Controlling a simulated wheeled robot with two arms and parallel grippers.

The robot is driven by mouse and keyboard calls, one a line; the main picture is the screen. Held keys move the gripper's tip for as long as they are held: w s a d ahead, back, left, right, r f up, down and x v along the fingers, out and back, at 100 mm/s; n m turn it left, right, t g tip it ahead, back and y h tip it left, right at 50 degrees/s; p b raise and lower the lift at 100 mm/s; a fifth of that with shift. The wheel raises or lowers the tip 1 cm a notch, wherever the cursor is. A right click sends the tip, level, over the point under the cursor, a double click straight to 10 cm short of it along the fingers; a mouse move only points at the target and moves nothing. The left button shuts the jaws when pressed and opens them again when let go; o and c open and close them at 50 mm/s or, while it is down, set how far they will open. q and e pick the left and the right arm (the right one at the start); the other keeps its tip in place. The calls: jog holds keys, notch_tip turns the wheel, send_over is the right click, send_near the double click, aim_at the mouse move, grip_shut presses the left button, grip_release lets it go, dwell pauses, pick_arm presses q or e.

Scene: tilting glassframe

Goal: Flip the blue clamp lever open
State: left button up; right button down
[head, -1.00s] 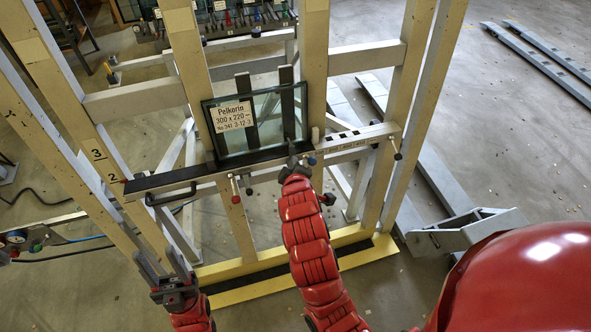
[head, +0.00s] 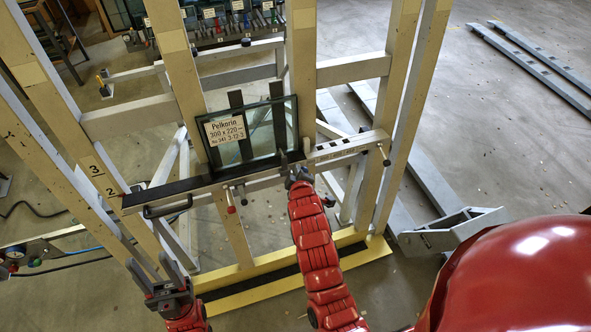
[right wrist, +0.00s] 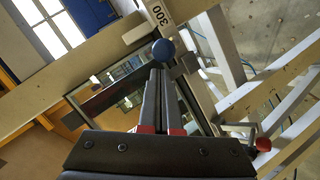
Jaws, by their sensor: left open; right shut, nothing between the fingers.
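The blue clamp lever's round knob (right wrist: 163,50) shows in the right wrist view, just beyond the tips of my right gripper (right wrist: 157,72). I cannot tell whether the tips touch it. The lever's arm is mostly hidden behind the fingers. In the head view my right gripper (head: 291,160) is shut and empty at the rail (head: 348,147), by the lower right corner of the glass pane (head: 252,135). The blue knob cannot be made out there. My left gripper (head: 165,280) is open and empty, low at the left, apart from the frame.
A labelled card (head: 225,131) is on the pane. A lever with a red knob (head: 231,209) hangs below the rail; a red knob (right wrist: 263,144) also shows in the right wrist view. Pale uprights (head: 301,70) stand close around my right arm. Open floor (head: 480,130) lies to the right.

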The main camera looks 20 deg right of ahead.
jog(key=shift+s+f+m+t+h+b, duration=0.1)
jog(key=shift+s+f+t+b, duration=0.45)
jog(key=shift+b, duration=1.5)
jog(key=shift+s+f+m+t+h+b, duration=0.1)
jog(key=shift+s+f+t+b, duration=0.45)
jog(key=shift+b, duration=1.5)
jog(key=shift+s+f+m+t+h+b, duration=0.15)
jog(key=shift+f+t+b, duration=0.7)
jog(key=shift+b, duration=1.2)
jog(key=shift+r, duration=0.15)
